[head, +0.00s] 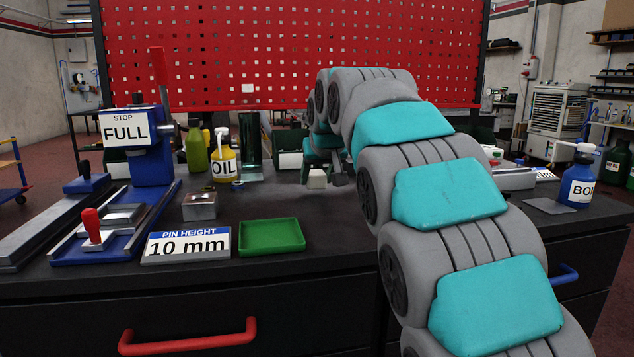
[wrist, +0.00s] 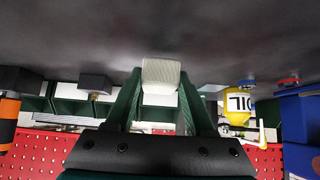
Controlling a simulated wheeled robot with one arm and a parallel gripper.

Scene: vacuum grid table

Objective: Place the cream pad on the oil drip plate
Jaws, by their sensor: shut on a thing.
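The cream pad (head: 317,179) is a small pale block at the tips of my gripper (head: 322,172), over the middle of the table. In the wrist view the pad (wrist: 160,72) sits between the two dark green fingers of my gripper (wrist: 160,85), which are shut on it. The pad is close to the dark tabletop; I cannot tell whether it touches. No plate is labelled as the oil drip plate. A flat grey plate (head: 550,205) lies at the right, and a shallow green tray (head: 272,237) lies at the front; I cannot tell which it is.
The yellow OIL bottle (head: 224,160) stands left of my gripper. A metal block (head: 199,206), a PIN HEIGHT sign (head: 187,245) and a blue press (head: 150,155) are farther left. A blue bottle (head: 580,180) stands at the right. The tabletop (head: 330,225) right of the tray is clear.

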